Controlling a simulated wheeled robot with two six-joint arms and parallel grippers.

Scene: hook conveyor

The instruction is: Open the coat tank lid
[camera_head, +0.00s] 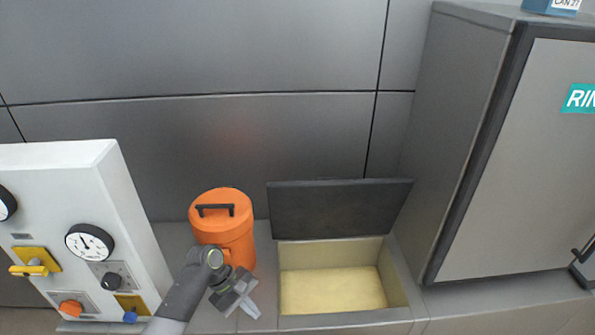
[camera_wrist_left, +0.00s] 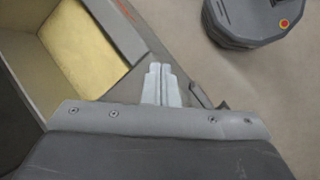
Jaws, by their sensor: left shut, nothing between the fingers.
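An open-topped tank (camera_head: 397,288) with a cream inside stands at the bottom middle of the head view; no label shows on it. Its dark grey lid (camera_head: 340,208) stands raised at the back edge, leaning against the wall side. My left gripper (camera_head: 251,308) is just left of the tank, apart from the lid, with its pale fingers shut and empty. In the left wrist view the shut fingers (camera_wrist_left: 160,68) are beside the tank rim (camera_wrist_left: 107,32), and the cream inside shows at upper left. My right gripper is not in view.
An orange canister (camera_head: 235,240) with a black handle stands behind my left gripper. A white control panel (camera_head: 80,190) with gauges and knobs is at left. A tall grey cabinet (camera_head: 510,170) stands right of the tank. A panelled grey wall (camera_head: 220,60) closes the back.

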